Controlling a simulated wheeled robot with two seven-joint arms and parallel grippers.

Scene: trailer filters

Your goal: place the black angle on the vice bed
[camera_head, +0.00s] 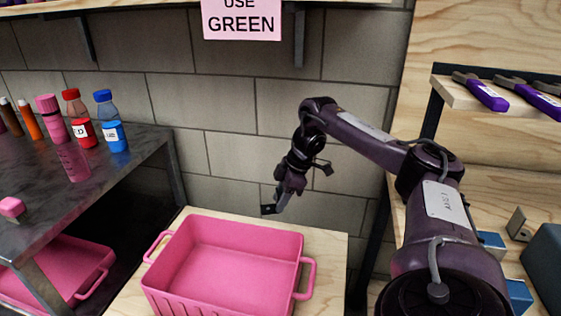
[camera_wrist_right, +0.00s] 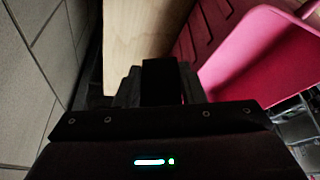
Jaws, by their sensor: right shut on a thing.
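My right gripper (camera_head: 281,201) hangs above the back edge of the pink bin, by the block wall. It is shut on the black angle (camera_head: 268,209), a small dark plate with a hole that sticks out to the left of the fingers. In the right wrist view, the angle (camera_wrist_right: 160,82) shows as a dark shape between the fingers. I cannot make out the vice bed for certain; blue blocks (camera_head: 519,294) at the lower right are partly hidden by my right arm. My left gripper is not in view.
A pink bin (camera_head: 227,234) stands empty on a wooden top (camera_head: 325,243). Bottles, including a blue one (camera_head: 111,125), stand on the dark table (camera_head: 148,140) at left. At right are a shelf with purple-handled tools (camera_head: 487,95), a metal bracket (camera_head: 518,222) and a blue-grey block (camera_head: 546,258).

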